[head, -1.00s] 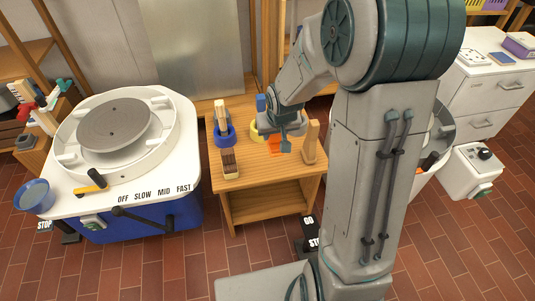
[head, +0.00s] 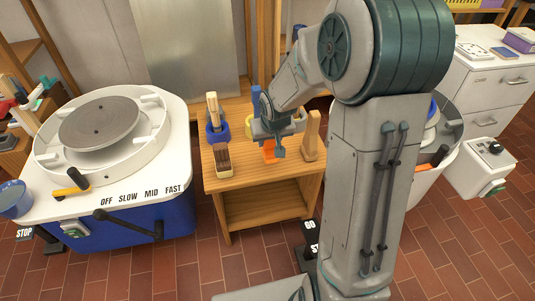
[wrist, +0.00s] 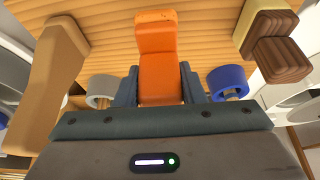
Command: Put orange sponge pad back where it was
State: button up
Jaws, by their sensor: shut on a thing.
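The orange sponge pad (wrist: 160,62) is between the two fingers of my gripper (wrist: 158,88) in the wrist view, its long end pointing away from the palm. My gripper is shut on it. In the head view my gripper (head: 268,138) is over the small wooden table (head: 235,182), and a bit of the orange pad (head: 269,155) shows below it. I cannot tell whether the pad touches the tabletop. The rest of the pad is hidden behind my gripper.
A blue holder with tools (head: 216,133) is at the back left; a yellow one is partly hidden. The pottery wheel (head: 100,122) is further left.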

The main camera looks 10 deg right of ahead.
aim_at(268, 148)
jog(key=shift+w+a+f, duration=0.15)
jog(key=shift+w+f, duration=0.25)
jog(key=shift+w, duration=0.25)
jog(key=shift+f+b, duration=1.05)
jog(key=shift+f, duration=0.9)
jog(key=shift+f, duration=0.15)
jog(key=o, duration=1.2)
